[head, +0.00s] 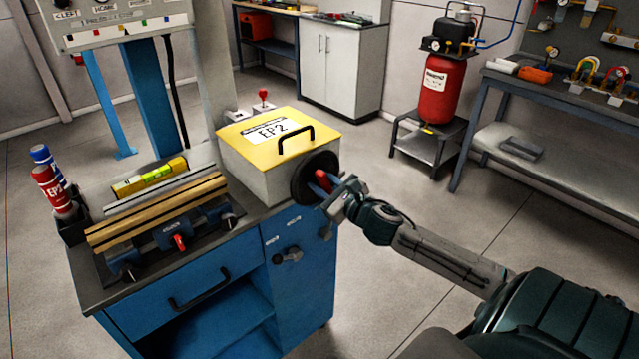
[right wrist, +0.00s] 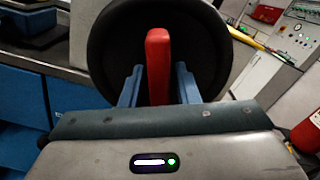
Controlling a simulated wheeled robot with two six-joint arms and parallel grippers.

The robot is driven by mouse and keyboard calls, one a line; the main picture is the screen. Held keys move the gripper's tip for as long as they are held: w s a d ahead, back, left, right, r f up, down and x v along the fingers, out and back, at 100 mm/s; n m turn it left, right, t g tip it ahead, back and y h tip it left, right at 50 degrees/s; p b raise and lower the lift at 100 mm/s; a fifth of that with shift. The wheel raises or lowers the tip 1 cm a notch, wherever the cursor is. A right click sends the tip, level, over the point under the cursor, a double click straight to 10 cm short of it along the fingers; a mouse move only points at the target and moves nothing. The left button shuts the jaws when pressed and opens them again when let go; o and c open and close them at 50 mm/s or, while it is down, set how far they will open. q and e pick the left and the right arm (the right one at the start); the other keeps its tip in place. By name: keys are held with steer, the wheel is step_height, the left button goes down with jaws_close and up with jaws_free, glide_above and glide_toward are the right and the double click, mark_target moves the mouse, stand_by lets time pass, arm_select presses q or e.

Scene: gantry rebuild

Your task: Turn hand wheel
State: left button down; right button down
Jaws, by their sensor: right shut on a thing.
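The hand wheel (head: 306,172) is a black disc on the right side of a cream box (head: 243,175) with a yellow lid. In the right wrist view the wheel (right wrist: 112,50) fills the upper middle, with a red handle bar (right wrist: 158,65) standing upright across its face. My right gripper (head: 324,184) is at the wheel, its blue fingers (right wrist: 158,88) on either side of the red handle. It is shut on the handle, though small gaps seem to show beside it in the wrist view. My left gripper is not in view.
The box stands on a blue cabinet (head: 187,290) with a vise (head: 170,225), a yellow level (head: 150,176) and marker bottles (head: 50,190) on top. A red tank (head: 440,90) stands on a low stand behind. A workbench is at right. The floor between is clear.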

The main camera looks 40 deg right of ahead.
steer(key=shift+n, duration=0.5)
steer(key=c, duration=1.4)
jaws_free()
steer(key=shift+o, duration=0.2)
steer(key=shift+s+d+f, duration=0.1)
steer(key=shift+s+f, duration=0.05)
steer(key=shift+s, duration=0.75)
steer(key=s+p, duration=0.1)
steer(key=s, duration=0.8)
